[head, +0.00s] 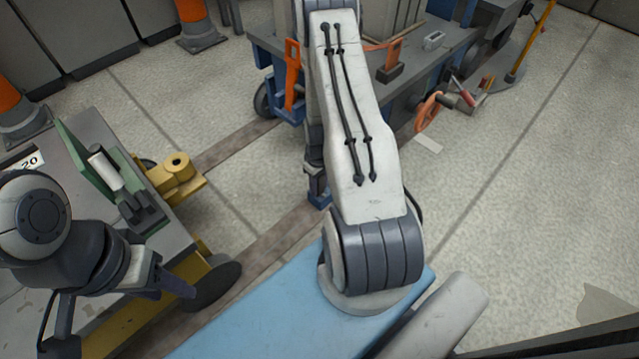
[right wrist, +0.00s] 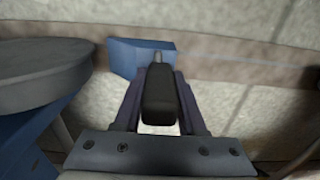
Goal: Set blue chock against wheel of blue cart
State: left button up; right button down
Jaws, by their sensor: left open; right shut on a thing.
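The blue chock (head: 320,198) shows just below my right gripper (head: 317,180), low near the brown floor strip. In the right wrist view the blue chock (right wrist: 138,57) lies ahead of the fingertips, and my right gripper (right wrist: 158,95) is shut on its dark handle. I cannot tell whether the chock touches the floor. The blue cart (head: 262,52) stands at the top, partly hidden by my right arm. Its dark wheel (head: 265,100) is up and left of the chock, apart from it. My left gripper (head: 170,282) is open and empty beside the yellow cart.
The yellow cart (head: 185,262) stands at left, with a green tray (head: 85,160) on top and a dark wheel (head: 215,287). Orange cones (head: 192,12) stand at upper left. An orange handwheel (head: 428,110) sticks out at the blue cart's right. Floor at right is clear.

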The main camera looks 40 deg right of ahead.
jog(key=shift+f, duration=0.4)
jog(key=shift+c, duration=2)
grip_release()
notch_tip(320, 180, up, 10)
jog(key=p, duration=0.6)
jog(key=shift+r+p, duration=0.25)
jog(key=shift+p, duration=0.15)
